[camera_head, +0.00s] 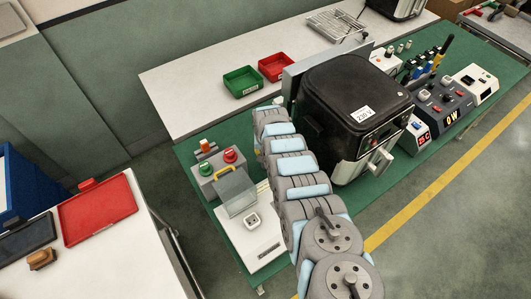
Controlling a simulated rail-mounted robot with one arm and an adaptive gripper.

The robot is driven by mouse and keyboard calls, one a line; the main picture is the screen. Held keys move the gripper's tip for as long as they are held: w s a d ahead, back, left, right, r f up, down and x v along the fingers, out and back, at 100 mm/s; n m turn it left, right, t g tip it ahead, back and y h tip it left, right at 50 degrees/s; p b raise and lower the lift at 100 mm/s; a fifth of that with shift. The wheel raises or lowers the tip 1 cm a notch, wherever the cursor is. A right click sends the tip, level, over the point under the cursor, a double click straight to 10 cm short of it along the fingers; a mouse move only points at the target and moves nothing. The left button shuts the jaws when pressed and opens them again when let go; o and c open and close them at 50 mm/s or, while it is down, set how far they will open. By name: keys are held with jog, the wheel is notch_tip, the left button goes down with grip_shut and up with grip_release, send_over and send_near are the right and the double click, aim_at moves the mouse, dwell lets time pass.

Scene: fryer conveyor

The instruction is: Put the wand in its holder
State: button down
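I cannot pick out the wand or its holder with certainty. A dark upright stick with a yellow part (441,54) stands among small black and blue items at the right of the green-topped table; I cannot tell whether it is the wand. My grey and light-blue arm reaches from the bottom right up to the left side of the black fryer (350,92). My gripper is not visible; the far end of the arm hides whatever lies beyond it.
A green bin (241,81) and red bin (275,67) stand on the white table (185,98). A box with red and green buttons (216,172) and a clear-covered device (238,193) are left of my arm. A red tray (98,209) lies far left. Control boxes (443,106) stand right.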

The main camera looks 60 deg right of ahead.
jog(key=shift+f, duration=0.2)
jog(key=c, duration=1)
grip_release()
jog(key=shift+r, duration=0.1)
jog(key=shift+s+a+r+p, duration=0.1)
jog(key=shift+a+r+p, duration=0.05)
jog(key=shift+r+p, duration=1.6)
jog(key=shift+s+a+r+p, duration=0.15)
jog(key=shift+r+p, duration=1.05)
jog(key=shift+p, duration=0.9)
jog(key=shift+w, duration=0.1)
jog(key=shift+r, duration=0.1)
